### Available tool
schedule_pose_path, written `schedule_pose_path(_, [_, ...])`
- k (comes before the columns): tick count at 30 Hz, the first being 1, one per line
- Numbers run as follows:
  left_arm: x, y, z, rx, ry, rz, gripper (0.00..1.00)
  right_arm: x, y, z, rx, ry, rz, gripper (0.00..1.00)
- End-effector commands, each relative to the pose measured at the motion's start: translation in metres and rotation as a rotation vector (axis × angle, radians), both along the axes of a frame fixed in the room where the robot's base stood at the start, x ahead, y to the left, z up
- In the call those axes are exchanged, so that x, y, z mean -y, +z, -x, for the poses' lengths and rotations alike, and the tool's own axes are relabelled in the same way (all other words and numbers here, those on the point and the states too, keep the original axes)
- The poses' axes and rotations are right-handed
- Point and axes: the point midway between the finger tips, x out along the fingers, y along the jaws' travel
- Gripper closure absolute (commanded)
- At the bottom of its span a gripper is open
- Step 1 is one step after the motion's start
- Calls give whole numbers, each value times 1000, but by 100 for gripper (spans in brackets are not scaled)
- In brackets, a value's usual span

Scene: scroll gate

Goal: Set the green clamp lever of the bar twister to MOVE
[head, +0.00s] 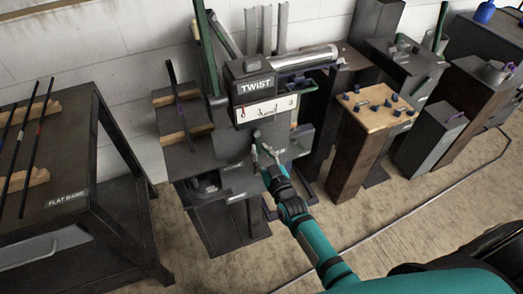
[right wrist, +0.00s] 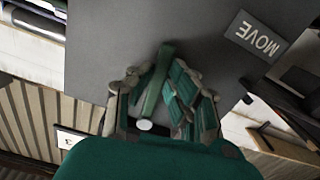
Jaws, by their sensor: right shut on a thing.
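The bar twister (head: 254,80) stands against the wall with a TWIST sign on its dark head. My right gripper (head: 265,158) is at the front of its grey table. In the right wrist view, the green clamp lever (right wrist: 157,80) lies between the fingers of my right gripper (right wrist: 163,95), which is shut on it. The lever's pale round end (right wrist: 145,125) shows near the palm. A MOVE label (right wrist: 257,38) is on the grey surface, beside the gripper and apart from the lever. In the head view the gripper partly hides the lever. My left gripper is not in view.
A rack (head: 65,180) labelled FLAT BARS stands at the left with several dark bars. A wooden-topped pedestal (head: 355,122) with several small blue pieces stands to the right of the twister. More dark pedestals stand beyond it. The floor in front is mostly clear.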

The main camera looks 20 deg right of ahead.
Motion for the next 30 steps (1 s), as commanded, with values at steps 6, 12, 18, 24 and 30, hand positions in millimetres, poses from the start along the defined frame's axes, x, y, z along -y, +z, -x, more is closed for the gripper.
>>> schedule_pose_path(6, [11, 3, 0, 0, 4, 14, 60, -18, 0, 1, -6, 2, -210, 100])
schedule_pose_path(12, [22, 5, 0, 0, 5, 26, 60, -31, 3, 1, -13, 2, -392, 100])
schedule_pose_path(18, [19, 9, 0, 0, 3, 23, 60, -41, 6, 2, -18, 1, -549, 100])
schedule_pose_path(24, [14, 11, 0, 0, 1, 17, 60, -49, 10, 2, -22, 1, -663, 100])
schedule_pose_path(30, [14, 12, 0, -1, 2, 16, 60, -53, 12, 2, -24, 1, -730, 100])
